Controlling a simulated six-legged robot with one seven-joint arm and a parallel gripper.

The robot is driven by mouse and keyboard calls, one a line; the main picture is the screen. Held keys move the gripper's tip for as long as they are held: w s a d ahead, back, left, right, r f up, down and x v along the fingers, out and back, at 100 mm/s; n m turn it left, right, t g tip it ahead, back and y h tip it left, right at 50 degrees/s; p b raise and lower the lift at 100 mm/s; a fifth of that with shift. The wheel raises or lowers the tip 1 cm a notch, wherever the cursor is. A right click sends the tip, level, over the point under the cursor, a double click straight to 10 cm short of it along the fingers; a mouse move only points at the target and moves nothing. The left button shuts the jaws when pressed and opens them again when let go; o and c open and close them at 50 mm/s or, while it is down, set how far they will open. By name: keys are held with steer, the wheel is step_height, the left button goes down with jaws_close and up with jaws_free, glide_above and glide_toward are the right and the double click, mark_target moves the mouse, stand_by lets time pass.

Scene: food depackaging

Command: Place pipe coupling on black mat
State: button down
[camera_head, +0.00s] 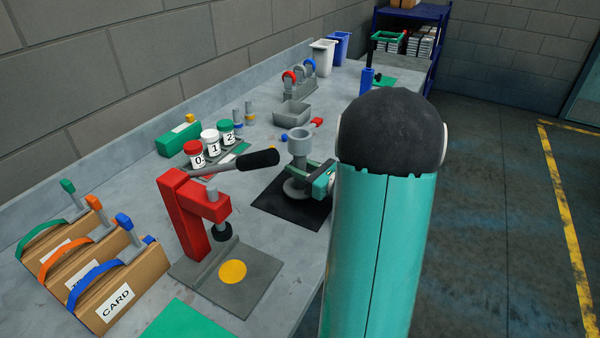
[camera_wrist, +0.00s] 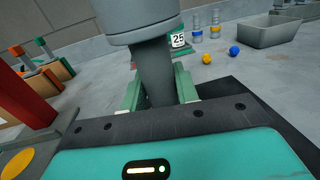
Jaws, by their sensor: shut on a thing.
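The grey pipe coupling (camera_head: 300,142) stands upright, with a wide cylindrical top, a narrower neck and a wide lower end. My gripper (camera_head: 312,176) is shut on its neck, reaching in from the right. In the wrist view the green fingers of my gripper (camera_wrist: 158,92) lie on either side of the dark grey neck, and the coupling's wide top (camera_wrist: 135,20) is above them. The black mat (camera_head: 288,212) lies directly below the coupling; its edge also shows in the wrist view (camera_wrist: 262,108). I cannot tell whether the lower end touches the mat.
A red press (camera_head: 185,215) with a black-handled lever reaches close to the mat's left. Numbered jars (camera_head: 210,142) stand behind it. A grey bin (camera_head: 291,113) and small coloured parts lie farther back. Cardboard boxes (camera_head: 110,300) with coloured straps are at the left.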

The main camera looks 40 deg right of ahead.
steer(key=shift+s+f, duration=0.1)
steer(key=shift+f, duration=0.75)
steer(key=shift+f, duration=0.2)
steer(key=c, duration=1.1)
jaws_free()
steer(key=shift+o, duration=0.2)
steer(key=shift+s+d+r, duration=0.1)
steer(key=shift+r, duration=0.1)
steer(key=s, duration=0.4)
steer(key=s+d, duration=0.1)
steer(key=s, duration=0.2)
steer(key=s+d, duration=0.1)
steer(key=s, duration=0.3)
steer(key=shift+s, duration=0.3)
